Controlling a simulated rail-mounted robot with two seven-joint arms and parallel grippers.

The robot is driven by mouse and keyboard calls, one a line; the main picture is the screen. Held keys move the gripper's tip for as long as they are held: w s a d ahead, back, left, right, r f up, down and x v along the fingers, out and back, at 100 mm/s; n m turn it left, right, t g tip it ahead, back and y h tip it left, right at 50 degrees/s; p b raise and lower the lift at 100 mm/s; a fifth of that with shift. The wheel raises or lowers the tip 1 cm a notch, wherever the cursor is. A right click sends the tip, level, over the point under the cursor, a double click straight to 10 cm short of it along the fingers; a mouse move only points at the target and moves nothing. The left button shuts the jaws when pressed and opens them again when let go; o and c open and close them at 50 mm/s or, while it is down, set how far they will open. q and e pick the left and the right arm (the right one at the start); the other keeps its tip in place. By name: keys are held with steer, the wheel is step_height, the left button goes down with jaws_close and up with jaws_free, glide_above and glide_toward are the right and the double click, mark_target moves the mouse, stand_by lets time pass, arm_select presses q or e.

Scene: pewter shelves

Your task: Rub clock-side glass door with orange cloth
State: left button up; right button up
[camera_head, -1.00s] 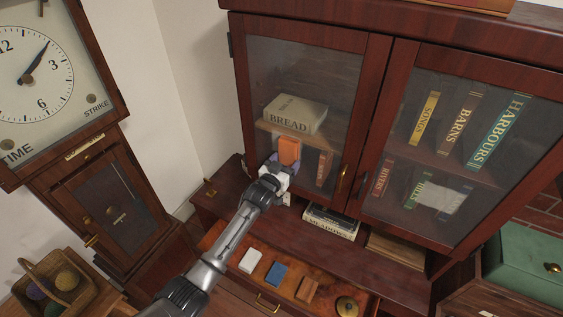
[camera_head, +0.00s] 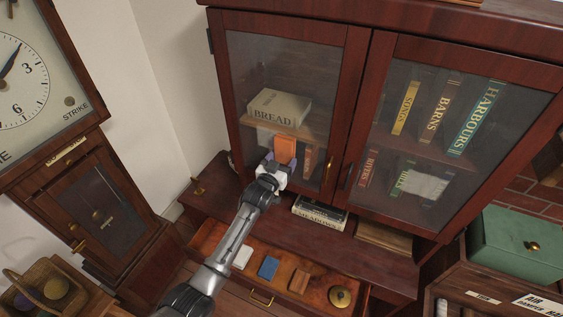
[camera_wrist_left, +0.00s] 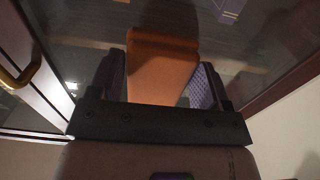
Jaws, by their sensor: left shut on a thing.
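The clock-side glass door (camera_head: 254,70) is the left door of the cabinet, nearest the tall clock (camera_head: 20,85). It looks shut, and its glass looks hazy. My left gripper (camera_head: 278,168) is in front of the lower part of this door and is shut on the orange cloth (camera_head: 286,150). The cloth looks like a folded block; in the left wrist view the cloth (camera_wrist_left: 160,68) stands between the two fingers, against or very near the glass. I cannot tell for sure that it touches. My right gripper is not in view.
The right glass door (camera_head: 425,175) looks shut, with books behind it. Below, an open drawer (camera_head: 210,238) holds a white block, a blue block (camera_head: 268,268), a brown block (camera_head: 299,281) and a round brass tin (camera_head: 340,297). Books (camera_head: 320,213) lie on the ledge. A green box (camera_head: 505,247) stands at right.

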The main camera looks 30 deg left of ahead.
mark_target(266, 146)
arm_select(q)
steer(key=shift+s+a+r, duration=0.1)
steer(key=shift+s+a, duration=0.05)
steer(key=shift+a, duration=1.7)
steer(key=shift+s+a, duration=0.15)
steer(key=shift+a, duration=1.9)
steer(key=shift+a, duration=0.15)
steer(key=shift+s+a, duration=0.2)
steer(key=shift+a, duration=1.4)
steer(key=shift+d+r+p, duration=0.15)
steer(key=shift+r+p, duration=0.9)
steer(key=shift+p, duration=0.2)
steer(key=shift+w+d+f+p, duration=0.1)
steer(key=shift+d+p, duration=0.05)
steer(key=shift+d, duration=0.8)
steer(key=shift+w+d+p, duration=0.1)
steer(key=shift+d+p, duration=0.05)
steer(key=shift+d, duration=0.75)
steer(key=d, duration=0.3)
steer(key=shift+w+d+p, duration=0.1)
steer(key=shift+d+p, duration=0.3)
